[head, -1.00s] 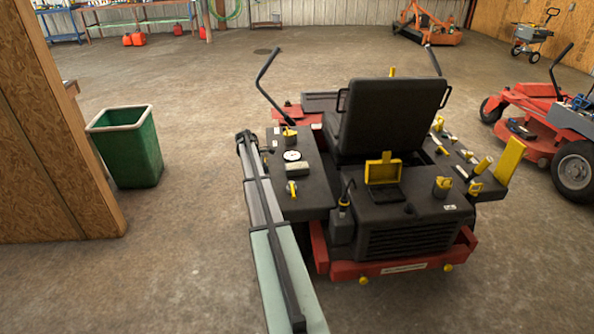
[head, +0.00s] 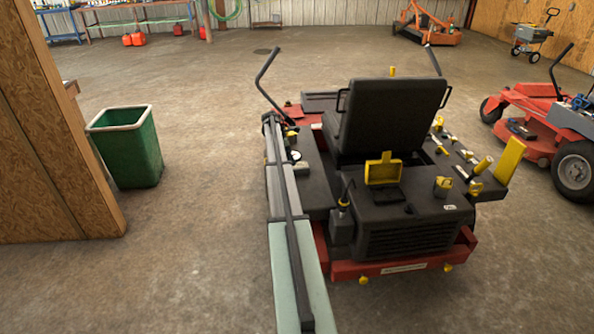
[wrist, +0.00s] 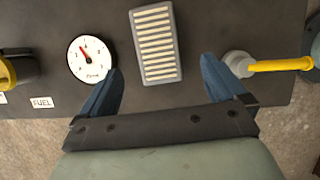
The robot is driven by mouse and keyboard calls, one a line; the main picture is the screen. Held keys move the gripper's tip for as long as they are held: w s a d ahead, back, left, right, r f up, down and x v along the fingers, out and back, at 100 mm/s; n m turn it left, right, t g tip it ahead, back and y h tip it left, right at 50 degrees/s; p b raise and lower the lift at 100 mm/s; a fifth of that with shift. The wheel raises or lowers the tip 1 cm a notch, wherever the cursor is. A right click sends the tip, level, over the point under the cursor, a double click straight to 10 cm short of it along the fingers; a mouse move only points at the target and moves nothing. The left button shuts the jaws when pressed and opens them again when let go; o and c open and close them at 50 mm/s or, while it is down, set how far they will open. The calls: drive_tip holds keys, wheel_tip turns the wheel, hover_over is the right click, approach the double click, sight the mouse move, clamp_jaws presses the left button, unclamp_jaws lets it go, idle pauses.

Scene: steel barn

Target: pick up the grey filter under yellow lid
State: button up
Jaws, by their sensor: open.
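A grey rectangular filter with pale ribs (wrist: 157,43) lies on the mower's dark side panel, beside a round white fuel gauge (wrist: 91,59). My gripper (wrist: 160,66) is open and empty, its blue fingers on either side of the filter's near end, apart from it. Its height above the panel is unclear. In the head view my arm lies along the left panel and partly covers the filter and gauge. The yellow lid (head: 383,169) stands raised on the mower's rear deck, with a dark recess (head: 387,195) in front of it. No filter shows there.
A yellow handle on a grey round base (wrist: 240,65) is close to my right finger. A yellow-and-black knob (wrist: 12,72) is left of the gauge. The black seat (head: 388,115) rises right of my arm. A green bin (head: 125,147) stands on open floor.

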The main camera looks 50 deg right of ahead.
sight(297, 169)
drive_tip(key=shift+x, duration=3.3)
drive_tip(key=shift+d, duration=0.2)
drive_tip(key=c, duration=1.2)
drive_tip(key=shift+o, duration=0.2)
drive_tip(key=shift+r, duration=0.1)
